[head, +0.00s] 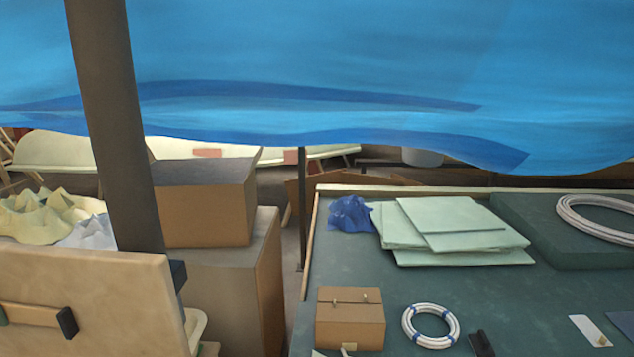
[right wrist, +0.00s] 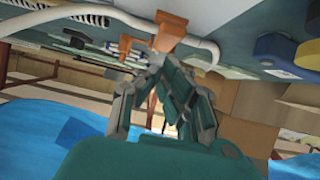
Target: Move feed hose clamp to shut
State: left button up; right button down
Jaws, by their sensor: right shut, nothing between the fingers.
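My right gripper (right wrist: 165,78) shows in the right wrist view, its grey and teal fingers drawn together with nothing between them. An orange piece (right wrist: 170,27), which looks like the feed hose clamp, is at the top centre, just beyond the fingertips. A white hose (right wrist: 122,16) runs across the top and passes at this orange piece. I cannot tell whether the fingers touch the orange piece, or whether the clamp is open or shut. The head view shows neither gripper, and no clamp that I can make out.
In the head view, a dark green table (head: 390,290) holds pale green sheets (head: 450,230), a small box (head: 350,318) and a coiled white hose (head: 431,326). A blue sheet (head: 330,60) hangs across the top. Cardboard boxes (head: 208,212) stand at left.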

jog(key=p+v, duration=0.2)
jog(key=v, duration=0.3)
jog(key=shift+s+r+p, duration=0.1)
jog(key=shift+p, duration=0.3)
